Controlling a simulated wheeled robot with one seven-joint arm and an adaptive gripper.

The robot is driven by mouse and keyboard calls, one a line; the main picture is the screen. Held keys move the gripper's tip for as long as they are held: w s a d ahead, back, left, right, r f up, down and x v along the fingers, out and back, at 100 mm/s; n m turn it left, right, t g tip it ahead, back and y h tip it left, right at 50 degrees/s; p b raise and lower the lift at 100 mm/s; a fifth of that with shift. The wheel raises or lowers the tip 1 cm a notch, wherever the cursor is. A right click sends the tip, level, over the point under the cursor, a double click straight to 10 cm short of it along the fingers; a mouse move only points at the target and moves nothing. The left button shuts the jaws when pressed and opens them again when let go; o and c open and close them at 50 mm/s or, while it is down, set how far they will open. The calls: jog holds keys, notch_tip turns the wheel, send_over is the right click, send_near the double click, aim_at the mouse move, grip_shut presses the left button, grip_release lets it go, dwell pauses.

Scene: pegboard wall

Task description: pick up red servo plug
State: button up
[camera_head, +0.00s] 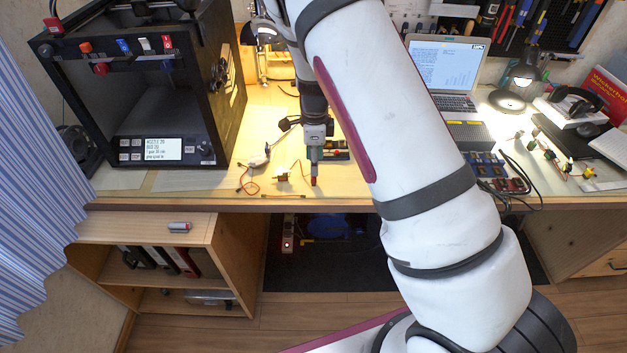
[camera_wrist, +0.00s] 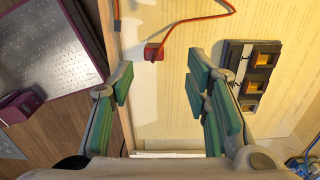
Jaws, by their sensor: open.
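The red servo plug (camera_wrist: 153,52) lies on the pale table in the wrist view, with a red wire (camera_wrist: 195,18) running from it. It is near the wooden front edge of the table. My gripper (camera_wrist: 160,82) is open and empty, its green-padded fingers apart. The plug shows beyond the gap between them, nearer the left finger and apart from both. In the head view my gripper (camera_head: 313,163) points down over the front of the workbench (camera_head: 225,183). A small red patch (camera_head: 314,181) shows just below it; I cannot tell whether it is the plug.
A dark tray with square compartments (camera_wrist: 234,60) lies right of the plug in the wrist view. A black 3D printer (camera_head: 150,95) stands at the left of the bench. A laptop (camera_head: 447,70) and electronics (camera_head: 495,170) are at the right. Loose wires (camera_head: 255,186) lie left of my gripper.

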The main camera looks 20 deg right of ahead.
aim_at(314, 180)
jog(key=shift+s+a+f+p, duration=0.15)
jog(key=shift+s+f, duration=0.05)
jog(key=shift+f, duration=1.35)
jog(key=shift+s+a+f+p, duration=0.1)
jog(key=shift+s+f+p, duration=0.05)
jog(key=shift+f, duration=1.35)
jog(key=c, duration=0.9)
